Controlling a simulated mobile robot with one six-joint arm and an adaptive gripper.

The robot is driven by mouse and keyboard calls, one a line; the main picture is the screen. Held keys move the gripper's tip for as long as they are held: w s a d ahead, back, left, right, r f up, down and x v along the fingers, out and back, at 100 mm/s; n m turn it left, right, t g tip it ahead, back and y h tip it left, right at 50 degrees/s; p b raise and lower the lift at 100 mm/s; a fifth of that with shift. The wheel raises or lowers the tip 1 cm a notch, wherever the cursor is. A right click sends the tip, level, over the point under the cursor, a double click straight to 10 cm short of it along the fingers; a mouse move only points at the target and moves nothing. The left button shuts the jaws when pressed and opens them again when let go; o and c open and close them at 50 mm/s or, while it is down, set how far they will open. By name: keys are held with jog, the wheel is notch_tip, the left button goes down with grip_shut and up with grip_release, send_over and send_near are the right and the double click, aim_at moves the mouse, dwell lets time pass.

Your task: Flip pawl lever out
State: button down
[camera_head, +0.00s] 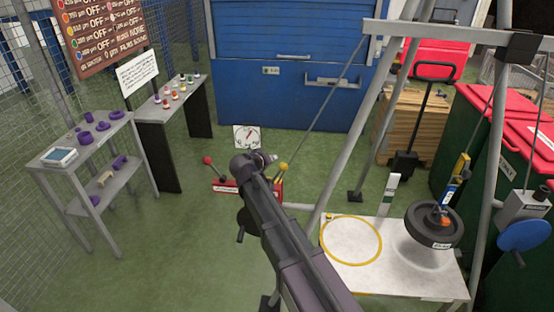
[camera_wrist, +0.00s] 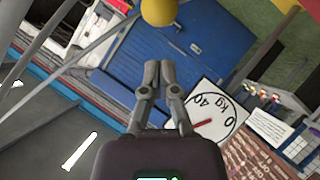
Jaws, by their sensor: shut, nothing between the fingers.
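My gripper (camera_head: 264,158) shows in the head view at the far end of my arm, above a red base. In the wrist view my gripper (camera_wrist: 159,68) has its two fingers together with nothing between them. A lever with a yellow ball (camera_head: 283,166) stands just right of my gripper. A yellow ball (camera_wrist: 158,12) also shows in the wrist view, beyond the fingertips and apart from them. A lever with a red ball (camera_head: 208,160) leans left at the other end of the red base (camera_head: 232,187). No label tells which lever is the pawl lever. My arm hides part of the base.
A white dial (camera_head: 246,137) stands behind the red base. At right, a black weight (camera_head: 434,225) hangs over a white platform (camera_head: 340,277) with a yellow ring, under a grey frame. A blue winch wheel (camera_head: 524,236) is at far right. Shelves (camera_head: 88,140) with purple parts stand left.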

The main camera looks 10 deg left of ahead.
jog(key=p+v, duration=0.4)
jog(key=v, duration=0.6)
jog(key=shift+a+r, duration=0.15)
jog(key=shift+a, duration=0.25)
jog(key=shift+s, duration=0.1)
jog(key=s+d+f+m+g, duration=0.1)
jog(key=s+d+f+g, duration=0.15)
jog(key=d, duration=0.75)
jog(key=s+d+f+m+g, duration=0.2)
jog(key=d+f+g, duration=0.2)
jog(key=d, duration=0.6)
jog(key=s+d+f+g+y, duration=0.4)
jog(key=s+d+g+y, duration=0.1)
jog(key=s+d, duration=0.7)
jog(key=shift+s+d+m, duration=0.3)
jog(key=shift+d+m, duration=0.1)
jog(key=shift+d, duration=0.1)
dwell(0.7)
